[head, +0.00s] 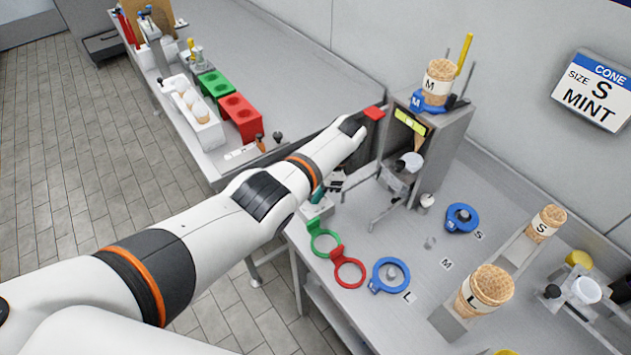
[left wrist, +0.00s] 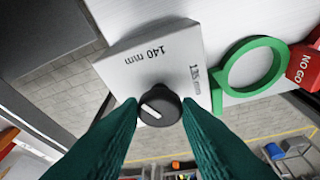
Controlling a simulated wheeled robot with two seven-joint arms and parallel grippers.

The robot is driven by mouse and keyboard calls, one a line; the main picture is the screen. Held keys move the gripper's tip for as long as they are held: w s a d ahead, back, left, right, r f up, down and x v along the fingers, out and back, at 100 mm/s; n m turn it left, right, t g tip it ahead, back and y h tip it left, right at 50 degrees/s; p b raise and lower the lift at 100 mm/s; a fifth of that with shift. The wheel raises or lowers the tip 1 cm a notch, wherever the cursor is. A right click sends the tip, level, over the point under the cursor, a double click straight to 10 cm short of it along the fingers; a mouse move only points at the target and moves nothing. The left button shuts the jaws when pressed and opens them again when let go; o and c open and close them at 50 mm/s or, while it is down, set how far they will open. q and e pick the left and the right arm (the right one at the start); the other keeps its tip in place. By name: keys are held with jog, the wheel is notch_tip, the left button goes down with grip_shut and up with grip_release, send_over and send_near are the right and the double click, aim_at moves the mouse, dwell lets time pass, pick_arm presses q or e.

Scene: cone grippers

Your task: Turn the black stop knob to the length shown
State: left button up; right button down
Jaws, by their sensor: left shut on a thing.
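The black stop knob (left wrist: 160,107) sits at the edge of a pale block (left wrist: 170,55) in the left wrist view. Its white pointer line lies on its left half, slanting. The block carries a "140 mm" label at the upper side and another, hard-to-read mm label at the right. My left gripper (left wrist: 159,112) has its two green fingers on either side of the knob and is shut on it. In the head view my left gripper (head: 318,195) is mostly hidden behind my arm, over the block (head: 317,210). The wall sign (head: 595,90) reads "CONE SIZE S MINT". My right gripper is out of view.
A green ring (head: 323,241) and a red ring (head: 348,271) lie beside the block; the red tag reads "NO GO". A blue ring (head: 389,276) lies to their right. A grey machine (head: 447,150) stands behind. Cones S (head: 547,222) and L (head: 487,288) stand at right.

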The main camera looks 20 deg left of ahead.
pick_arm(q)
jog(key=m+p, duration=0.1)
jog(key=m+t+p, duration=0.1)
jog(key=m+p, duration=0.1)
jog(key=shift+s+r, duration=0.1)
jog(key=shift+r, duration=0.15)
jog(key=shift+d+f+m+t+y+p, duration=0.15)
jog(key=shift+m+t+y+p, duration=0.25)
jog(key=shift+m+p, duration=0.6)
jog(key=o, duration=1)
jog(key=shift+c, duration=0.2)
jog(key=v, duration=0.4)
jog(key=shift+r+p, duration=0.25)
jog(key=shift+p, duration=0.1)
jog(key=b+v, duration=0.1)
jog(key=v, duration=0.6)
jog(key=shift+s+r, duration=0.15)
jog(key=shift+r, duration=0.05)
